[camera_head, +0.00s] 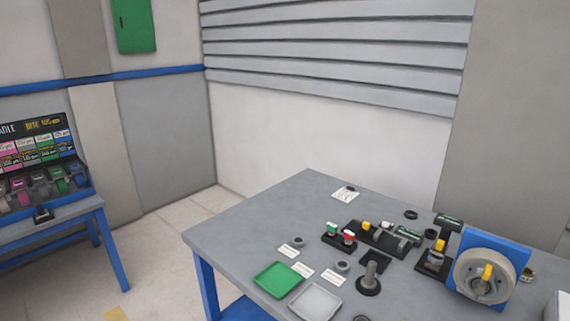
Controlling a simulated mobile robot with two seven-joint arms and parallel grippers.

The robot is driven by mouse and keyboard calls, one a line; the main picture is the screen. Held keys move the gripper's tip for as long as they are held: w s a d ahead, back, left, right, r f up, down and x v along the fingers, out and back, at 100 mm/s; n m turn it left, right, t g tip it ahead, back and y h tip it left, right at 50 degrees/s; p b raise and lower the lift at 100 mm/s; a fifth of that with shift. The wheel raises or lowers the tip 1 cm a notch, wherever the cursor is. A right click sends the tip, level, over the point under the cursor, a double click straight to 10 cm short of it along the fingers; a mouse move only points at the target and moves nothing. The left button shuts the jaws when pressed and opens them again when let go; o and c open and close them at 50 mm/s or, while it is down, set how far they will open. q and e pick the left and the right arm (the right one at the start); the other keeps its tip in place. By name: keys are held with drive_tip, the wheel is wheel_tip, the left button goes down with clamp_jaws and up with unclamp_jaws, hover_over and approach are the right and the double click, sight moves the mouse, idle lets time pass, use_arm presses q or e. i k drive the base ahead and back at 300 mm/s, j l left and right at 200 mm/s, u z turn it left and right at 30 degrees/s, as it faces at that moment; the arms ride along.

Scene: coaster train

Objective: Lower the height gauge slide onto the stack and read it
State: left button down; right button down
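Neither of my grippers shows in the head view. What looks like the height gauge (436,262) stands at the right of the grey table (245,222). It has a dark base, a yellow knob and a small green display (449,221) at its top. The display is too small to read. A grey upright post (371,274) on a round black base stands to the front left of it. I cannot tell for sure which piece is the stack or how high the slide sits.
A blue-framed machine with a grey wheel (484,276) stands at the right. A green tray (279,279) and a grey tray (315,303) lie at the front. A block with green and red buttons (339,238) is mid-table. The table's left side is clear. A blue-legged stand (45,232) is far left.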

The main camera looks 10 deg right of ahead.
sight(439, 248)
drive_tip(key=l+z, duration=0.2)
drive_tip(key=z, duration=0.2)
drive_tip(key=i+l+z, duration=0.15)
drive_tip(key=z, duration=0.25)
drive_tip(key=i+l+z, duration=0.1)
drive_tip(key=z, duration=0.3)
drive_tip(key=k+z, duration=0.15)
drive_tip(key=k, duration=0.25)
